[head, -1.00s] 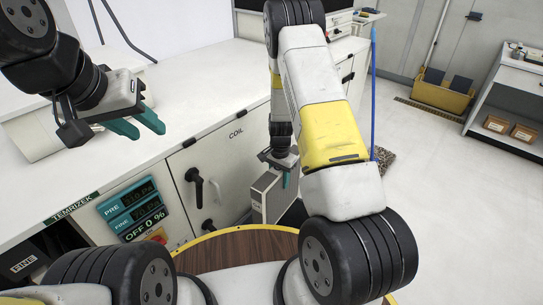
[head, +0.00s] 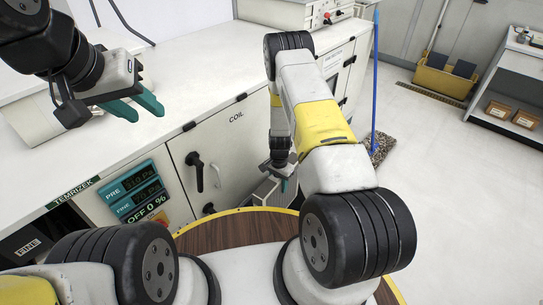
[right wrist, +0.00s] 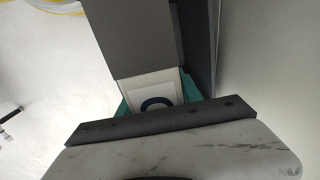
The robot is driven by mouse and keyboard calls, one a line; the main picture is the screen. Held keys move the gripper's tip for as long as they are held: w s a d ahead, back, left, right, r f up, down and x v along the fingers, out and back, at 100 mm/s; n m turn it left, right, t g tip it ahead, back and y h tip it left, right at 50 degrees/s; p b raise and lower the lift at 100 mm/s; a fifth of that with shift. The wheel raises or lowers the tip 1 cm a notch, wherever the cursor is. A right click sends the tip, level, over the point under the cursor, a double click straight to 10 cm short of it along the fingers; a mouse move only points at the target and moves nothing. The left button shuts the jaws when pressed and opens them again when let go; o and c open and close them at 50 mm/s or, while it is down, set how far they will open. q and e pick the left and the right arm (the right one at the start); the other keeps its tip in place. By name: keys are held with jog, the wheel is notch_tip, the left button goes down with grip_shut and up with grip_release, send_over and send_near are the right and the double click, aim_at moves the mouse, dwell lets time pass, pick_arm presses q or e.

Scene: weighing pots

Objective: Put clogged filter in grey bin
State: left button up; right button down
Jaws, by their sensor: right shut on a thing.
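My right gripper (head: 284,184) hangs low in front of the white cabinet, beside my round wooden-topped base. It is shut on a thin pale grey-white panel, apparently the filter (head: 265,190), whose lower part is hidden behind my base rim. In the right wrist view, teal fingers of the right gripper (right wrist: 160,104) flank a dark grey body with a white label bearing a dark blue curved mark, apparently the filter (right wrist: 140,42). My left gripper (head: 140,107) is raised over the white counter at upper left, open and empty. I cannot make out a grey bin.
The white cabinet (head: 225,145) has a closed COIL door with a black handle (head: 195,170). A blue pole with a mop (head: 380,145) stands right of my right arm. A yellow bin (head: 445,82) with dark panels stands by the far wall.

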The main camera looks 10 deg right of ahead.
notch_tip(320, 180, down, 10)
jog(key=shift+f, duration=0.1)
dwell(0.4)
jog(key=c, duration=0.7)
grip_release()
notch_tip(320, 180, up, 8)
jog(key=shift+f, duration=0.1)
dwell(0.4)
